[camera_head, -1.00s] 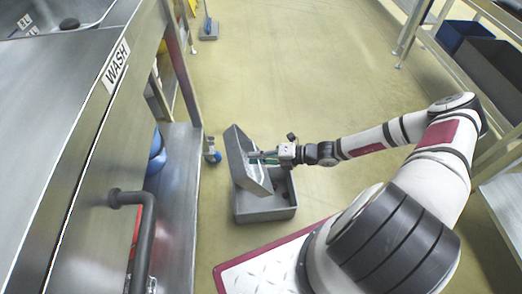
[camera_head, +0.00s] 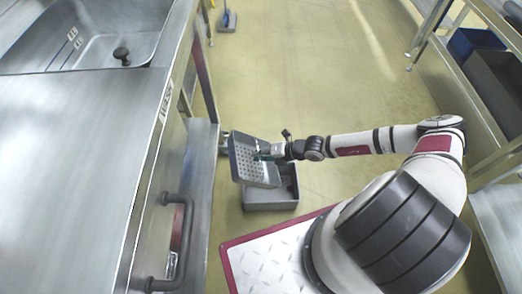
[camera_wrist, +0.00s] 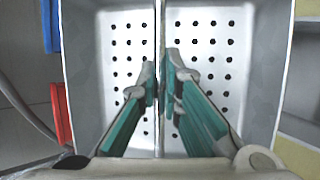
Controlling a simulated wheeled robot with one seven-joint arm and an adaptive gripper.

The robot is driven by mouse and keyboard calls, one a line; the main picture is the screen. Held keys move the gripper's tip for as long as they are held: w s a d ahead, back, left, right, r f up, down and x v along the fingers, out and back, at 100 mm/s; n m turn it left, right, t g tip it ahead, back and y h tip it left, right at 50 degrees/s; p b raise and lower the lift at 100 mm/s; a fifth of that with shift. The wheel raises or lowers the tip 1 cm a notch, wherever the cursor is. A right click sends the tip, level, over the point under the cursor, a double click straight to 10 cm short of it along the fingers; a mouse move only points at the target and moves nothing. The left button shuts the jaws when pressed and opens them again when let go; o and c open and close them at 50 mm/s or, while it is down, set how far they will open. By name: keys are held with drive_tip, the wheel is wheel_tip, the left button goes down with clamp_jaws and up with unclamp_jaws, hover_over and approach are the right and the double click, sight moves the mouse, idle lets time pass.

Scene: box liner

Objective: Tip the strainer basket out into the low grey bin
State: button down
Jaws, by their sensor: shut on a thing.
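The strainer basket (camera_head: 243,163) is a grey metal tray with a perforated floor, held tilted over the bin in the head view. The low grey bin (camera_head: 270,205) stands on the floor beneath it, and the basket hides much of its left part. My gripper (camera_head: 262,155) reaches in from the right and is shut on the basket's middle bar. In the wrist view my gripper (camera_wrist: 162,75) has its green-sided fingers closed on that thin bar. The perforated floor (camera_wrist: 205,60) of the basket shows no contents there. Small dark marks show inside the bin.
A steel counter with a sink (camera_head: 115,40) and a bar handle (camera_head: 185,235) runs along the left. A rack with dark bins (camera_head: 490,75) stands at the right. Open floor (camera_head: 310,80) lies beyond the bin.

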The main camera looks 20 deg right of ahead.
drive_tip(key=shift+a+r+h+p, duration=0.4)
drive_tip(key=shift+a+h+p, duration=0.1)
drive_tip(key=shift+p, duration=1.6)
drive_tip(key=shift+a+f+n+g+b, duration=0.3)
drive_tip(key=shift+b, duration=0.3)
drive_tip(key=shift+w+a+r+h+b, duration=0.1)
drive_tip(key=shift+a+h+b, duration=0.1)
drive_tip(key=shift+h+b, duration=0.35)
drive_tip(key=shift+a+r+h+p, duration=0.1)
drive_tip(key=shift+r+h+p, duration=0.25)
drive_tip(key=shift+p, duration=0.5)
drive_tip(key=shift+h+p, duration=0.4)
drive_tip(key=shift+p, duration=0.45)
drive_tip(key=shift+a+n+g+h+p, duration=0.25)
drive_tip(key=shift+n+g+h+p, duration=0.05)
drive_tip(key=shift+h+p, duration=0.15)
drive_tip(key=h+p, duration=0.3)
drive_tip(key=shift+w+a+n, duration=0.1)
drive_tip(key=shift+a+n, duration=0.15)
drive_tip(key=shift+n, duration=0.05)
drive_tip(key=shift+f+g+h+p, duration=0.2)
drive_tip(key=shift+g+h+p, duration=0.15)
drive_tip(key=shift+h, duration=0.2)
